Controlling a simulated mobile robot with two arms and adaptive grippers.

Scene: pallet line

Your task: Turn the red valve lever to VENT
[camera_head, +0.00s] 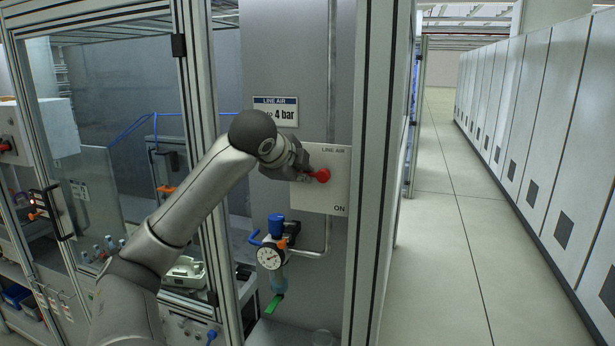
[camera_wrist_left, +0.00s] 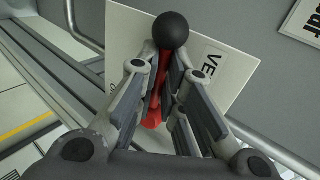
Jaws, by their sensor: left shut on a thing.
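The red valve lever (camera_head: 320,175) sits on a white plate (camera_head: 335,200) marked LINE AIR at the top and ON at the bottom right. From its red hub the lever points left in the head view, into my left gripper (camera_head: 301,174). The wrist view shows the red lever (camera_wrist_left: 161,75) between the fingers of my left gripper (camera_wrist_left: 166,88), with its black ball knob (camera_wrist_left: 171,30) sticking out past them. My right gripper is not in view.
A pressure gauge (camera_head: 270,257) with a blue knob and a green handle (camera_head: 273,304) hang below the plate. An aluminium post (camera_head: 370,180) stands close right of the plate. A LINE AIR sign (camera_head: 275,110) is above. The aisle (camera_head: 435,240) beside the grey cabinets (camera_head: 535,120) is clear.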

